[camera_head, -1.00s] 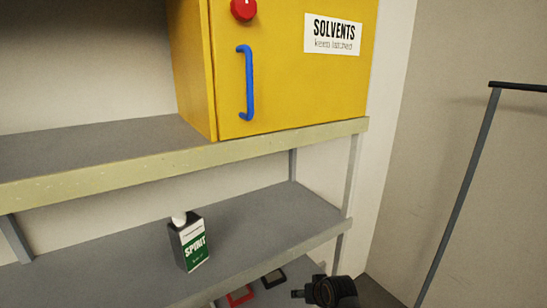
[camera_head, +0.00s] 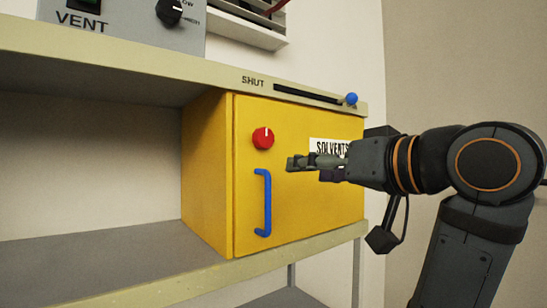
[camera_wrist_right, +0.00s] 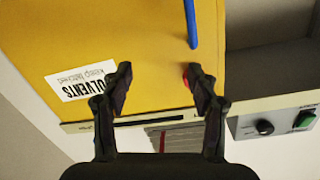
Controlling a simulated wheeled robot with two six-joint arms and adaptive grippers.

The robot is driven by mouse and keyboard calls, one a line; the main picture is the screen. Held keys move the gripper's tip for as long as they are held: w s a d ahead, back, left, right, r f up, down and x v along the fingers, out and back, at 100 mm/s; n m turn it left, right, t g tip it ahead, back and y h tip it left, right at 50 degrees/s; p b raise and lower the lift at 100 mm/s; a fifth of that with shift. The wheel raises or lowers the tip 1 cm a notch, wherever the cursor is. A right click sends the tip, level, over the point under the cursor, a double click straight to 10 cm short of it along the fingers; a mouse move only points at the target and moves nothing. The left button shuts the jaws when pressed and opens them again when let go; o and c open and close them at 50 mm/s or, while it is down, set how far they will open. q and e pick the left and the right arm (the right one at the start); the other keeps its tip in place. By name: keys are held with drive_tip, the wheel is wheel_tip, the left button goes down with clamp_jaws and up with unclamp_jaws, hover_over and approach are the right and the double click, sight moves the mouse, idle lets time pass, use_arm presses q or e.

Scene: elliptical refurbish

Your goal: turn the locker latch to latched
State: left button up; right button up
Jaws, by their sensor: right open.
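The yellow locker (camera_head: 208,170) stands shut on a shelf. Its latch is a round red knob (camera_head: 263,138) with a white mark pointing about upward, set above a blue bar handle (camera_head: 263,203). My right gripper (camera_head: 292,163) is open and empty in front of the locker door, a little right of and below the knob in the head view. In the right wrist view the open fingers (camera_wrist_right: 158,72) face the door. The knob (camera_wrist_right: 187,78) shows there partly behind one finger, with the blue handle (camera_wrist_right: 191,22) beyond. My left gripper is not in view.
A white "SOLVENTS" label (camera_head: 325,148) is partly hidden by my right gripper. Above, a shelf edge carries a slot marked "SHUT" with a blue slider knob (camera_head: 351,99). A grey control box (camera_head: 130,25) stands on that upper shelf. The shelf left of the locker is clear.

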drive_tip(key=n+y, duration=0.1)
approach(267, 137)
drive_tip(key=p+x, duration=0.4)
drive_tip(key=x, duration=0.4)
drive_tip(key=shift+a+r, duration=0.15)
drive_tip(key=shift+a, duration=0.05)
drive_tip(key=shift+w+a, duration=0.1)
drive_tip(key=shift+w, duration=0.25)
drive_tip(key=c, duration=1.2)
